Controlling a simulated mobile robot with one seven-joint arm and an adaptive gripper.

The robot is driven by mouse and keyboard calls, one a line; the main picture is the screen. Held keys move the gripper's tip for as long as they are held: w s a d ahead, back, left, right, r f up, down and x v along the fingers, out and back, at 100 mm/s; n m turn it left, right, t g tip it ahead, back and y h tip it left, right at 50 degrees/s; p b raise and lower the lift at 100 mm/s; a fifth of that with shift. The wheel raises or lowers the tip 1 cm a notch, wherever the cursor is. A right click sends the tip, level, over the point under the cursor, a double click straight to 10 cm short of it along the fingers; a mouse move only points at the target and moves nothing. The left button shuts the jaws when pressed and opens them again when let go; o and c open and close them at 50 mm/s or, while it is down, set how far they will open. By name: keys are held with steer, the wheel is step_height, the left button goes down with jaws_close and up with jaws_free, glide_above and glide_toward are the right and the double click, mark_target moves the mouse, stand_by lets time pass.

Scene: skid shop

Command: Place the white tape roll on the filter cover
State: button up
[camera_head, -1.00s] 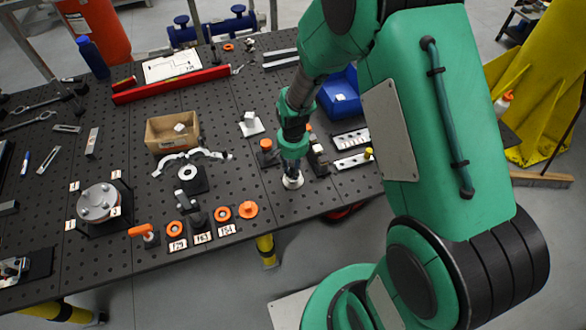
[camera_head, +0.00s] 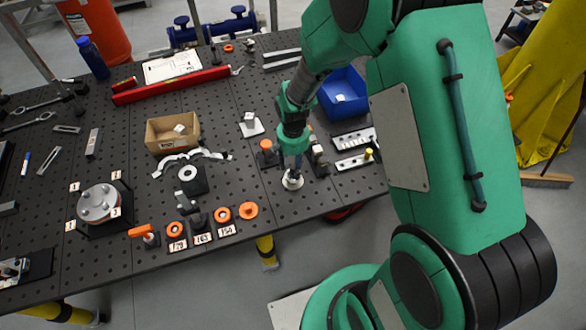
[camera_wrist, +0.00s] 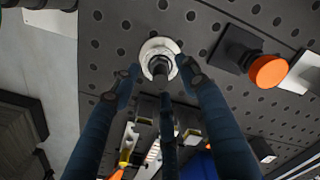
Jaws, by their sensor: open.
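The white tape roll (camera_head: 292,184) lies near the front edge of the perforated bench, directly below my gripper (camera_head: 295,168). In the wrist view the roll (camera_wrist: 153,45) shows as a pale ring with a dark middle. The filter cover, seemingly the round silver disc (camera_head: 98,203) with bolts and number tags, sits at the bench's left front.
A dark block with an orange knob (camera_head: 266,147) stands close left of my gripper. Slotted metal plates (camera_head: 352,140) and a blue bin (camera_head: 342,95) are to the right.

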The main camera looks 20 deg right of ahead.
step_height(320, 180, up, 10)
steer(key=shift+f, duration=0.2)
steer(key=shift+r, duration=0.1)
stand_by(0.7)
step_height(320, 180, up, 20)
steer(key=f+n+t, duration=0.1)
steer(key=n+t, duration=0.2)
glide_above(293, 167)
steer(key=s, duration=0.9)
steer(key=s+r+n+t, duration=0.2)
steer(key=s+r, duration=0.8)
steer(key=s, duration=0.4)
steer(key=shift+s+r+n+t, duration=0.15)
steer(key=shift+r+n+t, duration=0.05)
steer(key=shift+n+t, duration=0.1)
step_height(293, 167, down, 9)
steer(key=b, duration=0.8)
steer(key=shift+b, duration=0.4)
